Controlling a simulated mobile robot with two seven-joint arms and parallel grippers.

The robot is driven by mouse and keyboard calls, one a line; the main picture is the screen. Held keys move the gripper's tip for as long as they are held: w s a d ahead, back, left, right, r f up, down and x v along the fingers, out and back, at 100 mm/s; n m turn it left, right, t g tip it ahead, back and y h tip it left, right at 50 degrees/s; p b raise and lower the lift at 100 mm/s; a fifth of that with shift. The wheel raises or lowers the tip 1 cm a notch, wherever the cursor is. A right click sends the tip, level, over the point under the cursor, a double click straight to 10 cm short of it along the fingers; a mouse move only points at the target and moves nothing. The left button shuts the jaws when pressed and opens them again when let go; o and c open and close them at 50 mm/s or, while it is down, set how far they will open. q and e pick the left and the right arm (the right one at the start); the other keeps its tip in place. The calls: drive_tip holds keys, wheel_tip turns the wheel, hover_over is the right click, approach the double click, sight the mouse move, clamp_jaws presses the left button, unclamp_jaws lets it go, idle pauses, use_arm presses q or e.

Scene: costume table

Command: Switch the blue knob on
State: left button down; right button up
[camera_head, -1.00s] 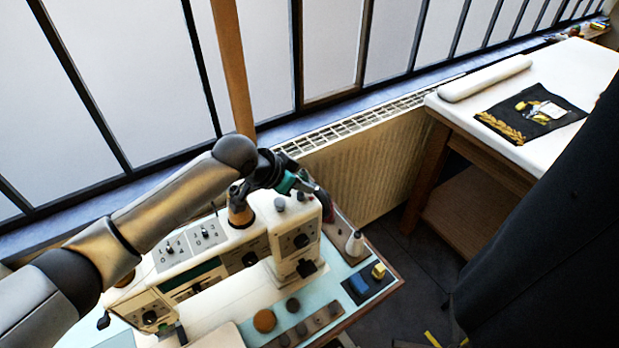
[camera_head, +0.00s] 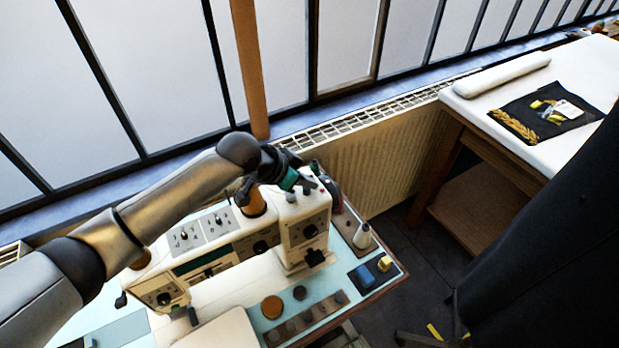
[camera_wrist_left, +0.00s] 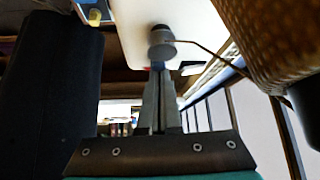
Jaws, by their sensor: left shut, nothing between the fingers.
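A small blue block (camera_head: 361,275) sits on a dark pad at the right front corner of the sewing machine table; I cannot tell for sure whether it is the blue knob. The cream sewing machine (camera_head: 305,232) carries dark dials and small switches. My left gripper (camera_head: 316,184) is above the right end of the machine, apart from the blue block. In the left wrist view its fingers (camera_wrist_left: 158,72) are shut and empty. Their tips point at a round grey knob (camera_wrist_left: 161,42) on the machine's white top; I cannot tell whether they touch it. My right gripper is not in view.
A yellow piece (camera_head: 385,263) sits beside the blue block. A white cone (camera_head: 362,236) stands behind it. A thread spool (camera_head: 254,205) stands on the machine, close to my left wrist. A radiator (camera_head: 375,155) and windows are behind. A white table (camera_head: 575,85) stands right.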

use_arm(q)
drive_tip(key=shift+s+a+f, duration=0.15)
drive_tip(key=shift+a, duration=0.05)
drive_tip(key=v, duration=1.5)
drive_tip(key=shift+d+r+p, duration=0.15)
drive_tip(key=shift+r+p, duration=0.1)
drive_tip(key=shift+p, duration=0.1)
